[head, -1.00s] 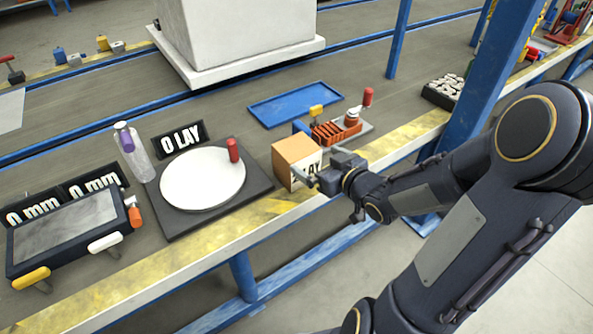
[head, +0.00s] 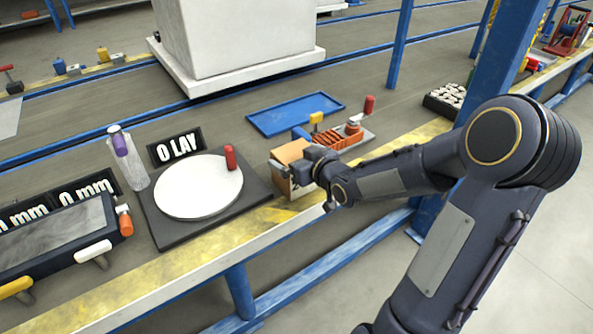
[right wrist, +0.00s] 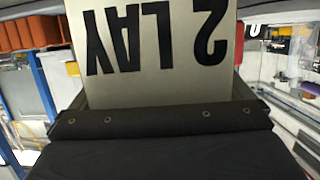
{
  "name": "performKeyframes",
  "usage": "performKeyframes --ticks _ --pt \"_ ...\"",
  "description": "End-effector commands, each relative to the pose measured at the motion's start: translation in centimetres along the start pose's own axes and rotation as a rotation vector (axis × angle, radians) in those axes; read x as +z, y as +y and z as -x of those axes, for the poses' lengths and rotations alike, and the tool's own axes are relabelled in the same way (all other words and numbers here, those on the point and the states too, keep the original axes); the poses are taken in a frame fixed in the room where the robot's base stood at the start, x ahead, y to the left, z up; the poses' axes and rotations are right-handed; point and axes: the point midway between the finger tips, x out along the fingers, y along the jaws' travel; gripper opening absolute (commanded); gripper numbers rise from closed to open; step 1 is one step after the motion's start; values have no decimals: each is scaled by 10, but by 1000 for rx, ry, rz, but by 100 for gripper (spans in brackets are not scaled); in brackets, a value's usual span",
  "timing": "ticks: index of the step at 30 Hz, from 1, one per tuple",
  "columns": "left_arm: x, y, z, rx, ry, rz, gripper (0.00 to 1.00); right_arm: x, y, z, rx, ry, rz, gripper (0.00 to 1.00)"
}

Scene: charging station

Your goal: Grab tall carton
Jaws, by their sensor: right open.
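A tan carton (head: 291,153) stands on the yellow edge of the bench, right of the round white plate. My right gripper (head: 297,177) is open and right up at the carton, hiding part of its near side. In the right wrist view a pale panel (right wrist: 155,75) with upside-down "2 LAY" lettering fills the space in front of the dark gripper body. Whether the fingers touch the carton cannot be told. My left gripper is not in view.
The round white plate (head: 199,190) with a red-handled piece and a clear bottle (head: 128,160) stand left. A blue tray (head: 296,113) and a small red-handled device (head: 352,136) are behind. A blue post (head: 490,75) rises at the right.

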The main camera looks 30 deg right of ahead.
Motion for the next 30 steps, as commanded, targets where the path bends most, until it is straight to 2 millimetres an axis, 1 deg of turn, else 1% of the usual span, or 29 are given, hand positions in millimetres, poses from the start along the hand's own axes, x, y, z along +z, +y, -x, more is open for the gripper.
performKeyframes --ticks 1,10,17,20,23,27,28,30 --pt "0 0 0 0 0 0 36 0 0 0 0 0 0 97" --pt "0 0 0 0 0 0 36 0 0 0 0 0 0 58" --pt "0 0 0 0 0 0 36 -1 0 0 0 3 1 57" --pt "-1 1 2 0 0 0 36 -5 0 2 0 3 1 57" --pt "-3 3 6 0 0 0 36 -13 0 4 0 3 2 57" --pt "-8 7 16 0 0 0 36 -34 0 10 0 6 5 57" --pt "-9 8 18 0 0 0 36 -39 0 13 1 5 5 57" --pt "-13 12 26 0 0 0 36 -48 -1 28 2 4 5 57"
